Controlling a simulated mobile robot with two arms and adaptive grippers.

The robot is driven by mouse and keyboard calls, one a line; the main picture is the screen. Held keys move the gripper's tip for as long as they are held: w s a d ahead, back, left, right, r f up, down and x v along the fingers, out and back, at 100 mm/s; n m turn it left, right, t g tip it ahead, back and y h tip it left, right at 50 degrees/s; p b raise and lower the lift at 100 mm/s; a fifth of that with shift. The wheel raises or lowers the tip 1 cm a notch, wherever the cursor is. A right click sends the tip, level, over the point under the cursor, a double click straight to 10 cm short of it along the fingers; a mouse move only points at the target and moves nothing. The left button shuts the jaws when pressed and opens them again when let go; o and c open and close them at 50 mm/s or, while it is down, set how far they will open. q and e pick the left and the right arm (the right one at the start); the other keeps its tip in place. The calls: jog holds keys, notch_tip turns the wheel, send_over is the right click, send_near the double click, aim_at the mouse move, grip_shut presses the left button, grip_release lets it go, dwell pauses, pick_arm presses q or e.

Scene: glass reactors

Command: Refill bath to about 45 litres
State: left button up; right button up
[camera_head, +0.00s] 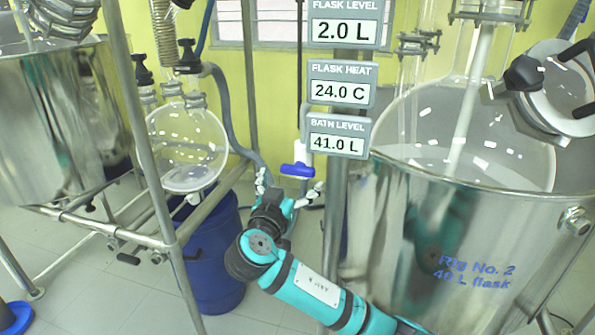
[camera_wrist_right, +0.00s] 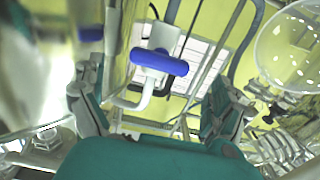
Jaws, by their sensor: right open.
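The bath (camera_head: 480,215) is a large steel vessel at the right in the head view, marked "Rig No. 2", with a round glass flask (camera_head: 455,125) inside. Its bath level display (camera_head: 338,136) reads 41.0 L. A white valve with a blue handle (camera_head: 297,170) stands left of the bath, below the displays. The handle lies crosswise in the right wrist view (camera_wrist_right: 160,62). My right gripper (camera_head: 290,188) is open just below and in front of the handle. Its fingers (camera_wrist_right: 160,102) lie either side, with nothing visibly held between them. My left gripper is out of view.
The flask level display (camera_head: 343,25) reads 2.0 L and the flask heat display (camera_head: 340,85) reads 24.0 C. A metal frame (camera_head: 165,205), a glass vessel (camera_head: 187,145) and a blue drum (camera_head: 215,265) stand left of my right arm. Another steel vessel (camera_head: 55,120) is far left.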

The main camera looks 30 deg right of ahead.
aim_at(296, 173)
jog(key=x, duration=0.6)
jog(key=shift+c, duration=0.4)
jog(key=c, duration=1)
